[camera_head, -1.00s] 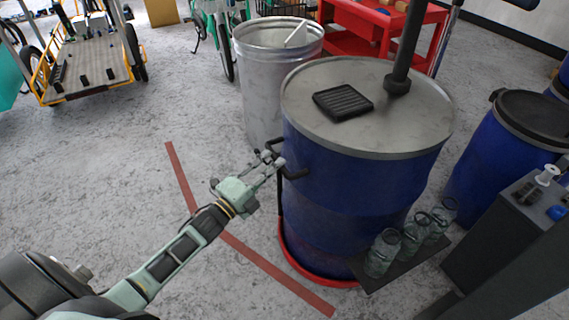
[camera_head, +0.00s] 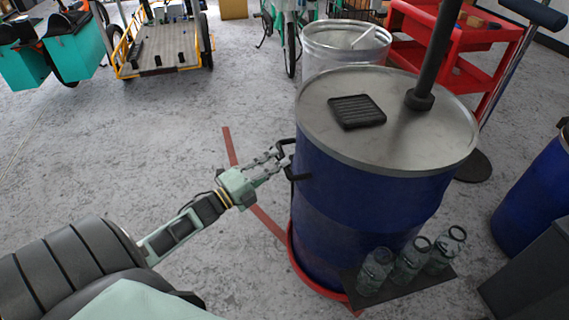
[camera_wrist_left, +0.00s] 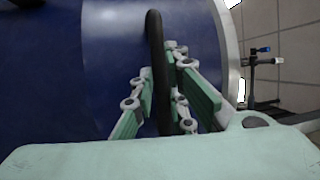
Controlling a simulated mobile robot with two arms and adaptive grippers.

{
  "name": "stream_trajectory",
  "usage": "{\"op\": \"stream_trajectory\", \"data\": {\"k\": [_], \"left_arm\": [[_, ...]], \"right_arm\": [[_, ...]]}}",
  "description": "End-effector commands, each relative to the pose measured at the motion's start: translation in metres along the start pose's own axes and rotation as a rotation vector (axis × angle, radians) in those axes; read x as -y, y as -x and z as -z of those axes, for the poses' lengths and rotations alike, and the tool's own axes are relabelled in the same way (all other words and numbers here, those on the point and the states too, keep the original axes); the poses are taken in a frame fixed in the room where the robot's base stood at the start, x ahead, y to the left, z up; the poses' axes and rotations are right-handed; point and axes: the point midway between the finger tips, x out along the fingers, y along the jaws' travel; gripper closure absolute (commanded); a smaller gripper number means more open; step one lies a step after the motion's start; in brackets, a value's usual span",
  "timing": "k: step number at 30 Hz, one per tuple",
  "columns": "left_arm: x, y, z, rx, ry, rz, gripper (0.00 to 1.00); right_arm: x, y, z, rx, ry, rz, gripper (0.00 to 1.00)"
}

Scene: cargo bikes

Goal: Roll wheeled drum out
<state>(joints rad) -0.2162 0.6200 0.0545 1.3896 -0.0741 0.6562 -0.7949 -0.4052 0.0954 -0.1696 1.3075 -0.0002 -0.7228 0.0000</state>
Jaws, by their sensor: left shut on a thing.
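The blue drum (camera_head: 345,195) stands upright on a red base ring (camera_head: 297,262) at right of centre in the head view. Its grey lid (camera_head: 400,140) carries a black slotted pad and a dark upright pole. A black handle (camera_head: 299,177) sticks out from the drum's left side. My left gripper (camera_head: 280,160) is shut on this handle. In the left wrist view the handle (camera_wrist_left: 156,60) runs between the green fingers (camera_wrist_left: 157,95), with the blue drum wall behind. The drum's wheels are hidden. My right gripper is not in view.
A shelf with several glass jars (camera_head: 411,262) is at the drum's front. A metal bin (camera_head: 345,42) and red cart (camera_head: 440,48) stand behind. Another blue drum (camera_head: 535,205) is at right.

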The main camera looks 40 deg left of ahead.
Motion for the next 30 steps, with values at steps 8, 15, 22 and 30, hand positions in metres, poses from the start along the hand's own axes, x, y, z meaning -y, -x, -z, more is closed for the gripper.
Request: {"op": "stream_trajectory", "data": {"k": [8, 15, 22, 30], "left_arm": [[0.0115, 0.0016, -0.0113, 0.01, -0.009, 0.017, 1.0], [0.0119, 0.0013, -0.0113, 0.01, -0.01, 0.017, 1.0], [0.0108, 0.0015, -0.0102, 0.009, -0.008, 0.016, 0.68], [0.0071, 0.003, -0.0081, 0.007, -0.005, 0.01, 0.68]], "right_arm": [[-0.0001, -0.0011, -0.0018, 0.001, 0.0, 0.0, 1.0], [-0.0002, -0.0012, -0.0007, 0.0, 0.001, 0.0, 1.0], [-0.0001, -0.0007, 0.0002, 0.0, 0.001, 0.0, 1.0], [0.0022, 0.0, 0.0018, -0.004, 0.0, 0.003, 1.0]]}}
